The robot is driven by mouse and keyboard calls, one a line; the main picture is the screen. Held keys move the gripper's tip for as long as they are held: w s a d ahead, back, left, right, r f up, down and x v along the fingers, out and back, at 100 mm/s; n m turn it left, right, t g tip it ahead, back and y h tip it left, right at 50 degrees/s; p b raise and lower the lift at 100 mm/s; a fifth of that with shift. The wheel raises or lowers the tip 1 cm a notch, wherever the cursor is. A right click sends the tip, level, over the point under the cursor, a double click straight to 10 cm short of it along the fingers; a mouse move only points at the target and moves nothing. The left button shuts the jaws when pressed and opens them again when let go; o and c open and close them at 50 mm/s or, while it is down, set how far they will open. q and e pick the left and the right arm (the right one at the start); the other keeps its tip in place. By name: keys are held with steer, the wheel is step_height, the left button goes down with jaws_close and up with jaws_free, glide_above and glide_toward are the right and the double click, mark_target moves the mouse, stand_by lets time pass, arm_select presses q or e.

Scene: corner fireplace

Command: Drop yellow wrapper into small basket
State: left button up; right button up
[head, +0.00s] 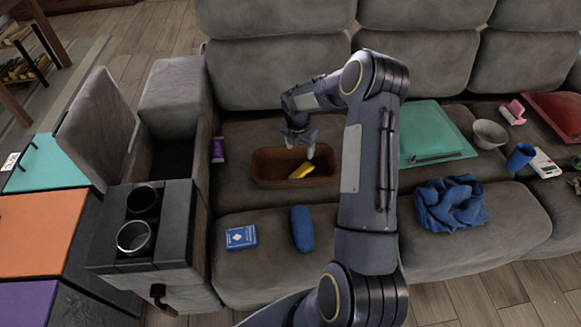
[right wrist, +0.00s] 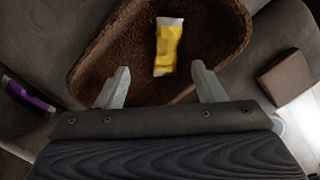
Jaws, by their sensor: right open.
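The yellow wrapper (head: 301,170) lies inside the small brown basket (head: 264,170) on the sofa seat. In the right wrist view the wrapper (right wrist: 167,46) shows yellow with pale ends, apart from my fingers, within the fuzzy brown basket (right wrist: 105,58). My right gripper (head: 299,148) is over the basket, pointing down. Its two fingers (right wrist: 159,88) are spread in the right wrist view, with nothing between them. My left gripper is in neither view.
A purple packet (head: 218,150) lies left of the basket. A blue card box (head: 241,237) and a blue cylinder (head: 302,228) lie in front. A teal folder (head: 432,132), a grey bowl (head: 489,134) and a crumpled blue cloth (head: 450,203) are to the right. Cup holders (head: 136,237) stand left.

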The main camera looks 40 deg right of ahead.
step_height(320, 180, up, 8)
steer(key=p, duration=0.1)
steer(key=shift+s+a, duration=0.15)
steer(key=shift+a, duration=0.3)
steer(key=shift+f, duration=0.1)
